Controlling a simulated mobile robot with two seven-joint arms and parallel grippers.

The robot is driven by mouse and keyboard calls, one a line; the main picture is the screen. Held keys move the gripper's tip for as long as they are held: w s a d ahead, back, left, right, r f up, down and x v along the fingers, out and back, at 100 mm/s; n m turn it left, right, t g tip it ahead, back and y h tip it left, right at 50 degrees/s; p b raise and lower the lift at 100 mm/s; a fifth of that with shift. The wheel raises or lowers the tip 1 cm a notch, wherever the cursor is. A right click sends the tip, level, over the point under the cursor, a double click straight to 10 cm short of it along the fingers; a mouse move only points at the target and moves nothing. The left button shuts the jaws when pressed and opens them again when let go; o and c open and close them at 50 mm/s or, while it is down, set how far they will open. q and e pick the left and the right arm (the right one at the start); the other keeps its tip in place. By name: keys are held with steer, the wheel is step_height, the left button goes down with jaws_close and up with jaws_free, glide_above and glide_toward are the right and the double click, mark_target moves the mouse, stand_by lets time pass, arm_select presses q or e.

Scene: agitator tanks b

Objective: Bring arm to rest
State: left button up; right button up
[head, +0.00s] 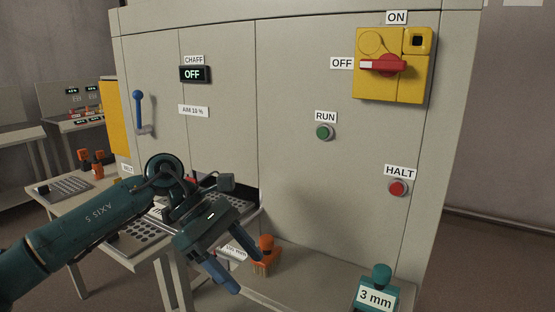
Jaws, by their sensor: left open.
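My left arm comes in from the left, and my left gripper (230,267) shows in the head view with its two blue-tipped fingers apart. It is open, and I see nothing between the fingers. It hangs in front of the grey cabinet (292,110), near an opening low in its front. The gripper and wrist hide part of that opening and of the perforated tray (126,245) beside it. My right gripper does not show.
An orange-handled brush (266,250) and a teal block marked 3 mm (376,295) stand on the low ledge. The cabinet carries a green RUN button (325,132), a red HALT button (397,188), a red rotary switch (382,65) pointing toward OFF, and a blue lever (139,108). The CHAFF display (194,74) reads OFF.

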arm_select(q)
steer(key=s+d+n+t+h+p, duration=0.2)
steer(key=s+d+n+t+h, duration=0.25)
steer(key=d+n+h, duration=0.75)
steer(key=a+f+n+t+y+p, duration=0.1)
steer(key=a+f+n+t+y, duration=0.6)
steer(key=n, duration=1)
steer(key=a+f+n+t+y+p, duration=0.1)
steer(key=a+f+n+t+y, duration=0.6)
steer(key=n, duration=1)
steer(key=s+a+f+n+g+y, duration=0.1)
steer(key=s+a+f+n+g, duration=0.1)
steer(key=s+f+n, duration=0.3)
steer(key=s+a+f+n+g+y, duration=0.1)
steer(key=s+a+f+n+g, duration=0.1)
steer(key=s+a+f+n, duration=0.2)
steer(key=s+f+n, duration=0.1)
steer(key=s+f, duration=0.2)
steer(key=s, duration=0.1)
steer(key=shift+s+f+g+y+p, duration=0.2)
steer(key=shift+f+g+y+p, duration=0.1)
steer(key=shift+f+g+y, duration=0.1)
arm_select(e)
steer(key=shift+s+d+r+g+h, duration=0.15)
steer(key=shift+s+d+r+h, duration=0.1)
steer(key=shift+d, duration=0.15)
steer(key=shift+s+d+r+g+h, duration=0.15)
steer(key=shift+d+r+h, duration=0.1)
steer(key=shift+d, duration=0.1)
